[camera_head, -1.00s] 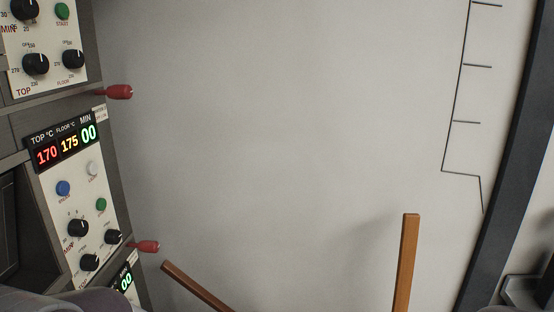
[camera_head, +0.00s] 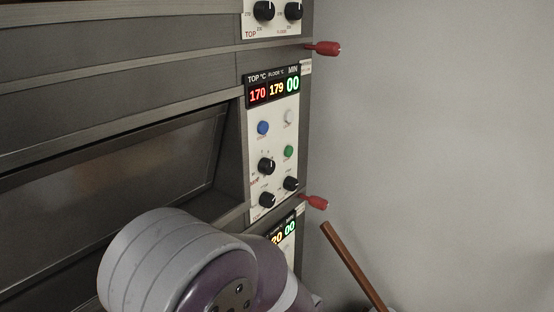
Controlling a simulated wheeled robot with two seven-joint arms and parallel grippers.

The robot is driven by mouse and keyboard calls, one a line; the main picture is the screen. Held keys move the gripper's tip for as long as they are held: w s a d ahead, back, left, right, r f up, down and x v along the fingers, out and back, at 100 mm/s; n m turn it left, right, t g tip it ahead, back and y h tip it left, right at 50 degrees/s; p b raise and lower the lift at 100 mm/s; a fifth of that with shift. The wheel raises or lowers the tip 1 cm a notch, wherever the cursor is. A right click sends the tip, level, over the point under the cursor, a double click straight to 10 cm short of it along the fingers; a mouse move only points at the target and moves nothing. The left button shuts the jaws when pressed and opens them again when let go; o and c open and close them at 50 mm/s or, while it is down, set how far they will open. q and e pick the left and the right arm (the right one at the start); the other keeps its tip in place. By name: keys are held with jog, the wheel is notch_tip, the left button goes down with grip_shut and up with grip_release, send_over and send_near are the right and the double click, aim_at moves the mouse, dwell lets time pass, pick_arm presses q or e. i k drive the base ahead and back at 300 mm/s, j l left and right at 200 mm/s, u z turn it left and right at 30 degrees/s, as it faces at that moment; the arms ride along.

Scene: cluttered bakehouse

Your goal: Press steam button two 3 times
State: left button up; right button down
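The middle oven deck's control panel (camera_head: 273,160) is in the head view, right of the oven door. Its blue button (camera_head: 263,128), most likely the steam button, is at the upper left of the panel; the label under it is too small to read. A white button (camera_head: 288,117) and a green button (camera_head: 288,152) are beside it. The display (camera_head: 273,87) shows 170, 179 and 00. A grey and purple arm link of mine covers the lower middle and part of the lower panel. Neither gripper shows.
Red handles (camera_head: 322,48) stick out at the oven's right edge, another lower down (camera_head: 314,202). A wooden handle (camera_head: 352,265) leans at the lower right. The dark oven door (camera_head: 110,180) is closed. The pale wall (camera_head: 450,130) on the right is bare.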

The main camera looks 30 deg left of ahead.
aim_at(262, 126)
jog(key=u, duration=1.3)
